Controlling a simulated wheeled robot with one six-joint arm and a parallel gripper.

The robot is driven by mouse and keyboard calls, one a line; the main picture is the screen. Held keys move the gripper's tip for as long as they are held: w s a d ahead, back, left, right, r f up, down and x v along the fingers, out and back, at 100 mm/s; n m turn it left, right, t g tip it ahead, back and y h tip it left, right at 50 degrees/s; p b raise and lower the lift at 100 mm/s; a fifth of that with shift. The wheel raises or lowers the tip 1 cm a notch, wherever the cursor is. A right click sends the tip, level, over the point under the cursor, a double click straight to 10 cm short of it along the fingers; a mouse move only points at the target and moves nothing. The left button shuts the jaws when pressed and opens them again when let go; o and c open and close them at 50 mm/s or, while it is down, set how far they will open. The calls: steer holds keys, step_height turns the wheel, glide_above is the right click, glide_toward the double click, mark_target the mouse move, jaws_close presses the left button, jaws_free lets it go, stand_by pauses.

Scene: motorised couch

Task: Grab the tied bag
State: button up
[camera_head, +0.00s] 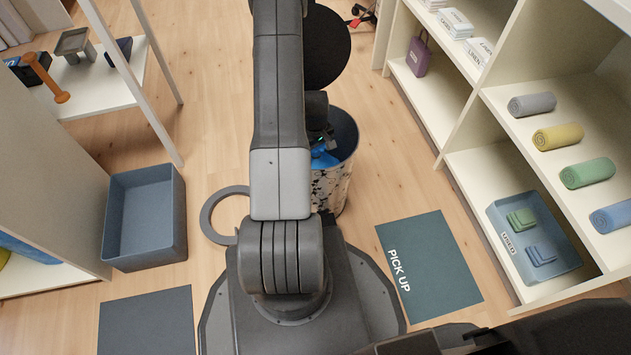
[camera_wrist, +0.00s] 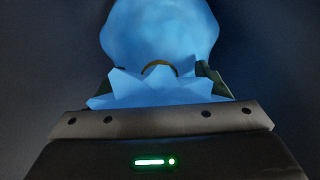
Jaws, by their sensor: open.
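The tied bag (camera_head: 323,158) is blue and sits inside a speckled round bin (camera_head: 331,191) in the head view, partly hidden by my arm. In the wrist view the bag (camera_wrist: 160,28) shows a rounded body, with a spiky gathered top and a yellowish tie nearer to me. My gripper (camera_wrist: 155,80) is open, with its dark fingers on either side of the gathered top. I cannot tell whether the fingers touch the bag. In the head view the fingertips are hard to make out.
An empty blue-grey crate (camera_head: 147,218) stands on the floor at left. A grey ring (camera_head: 211,215) lies by my base. A "PICK UP" mat (camera_head: 428,264) lies right of the bin. Shelves (camera_head: 463,160) with rolled towels stand at right.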

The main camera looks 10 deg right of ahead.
steer(key=shift+f, duration=0.1)
jaws_close()
stand_by(0.3)
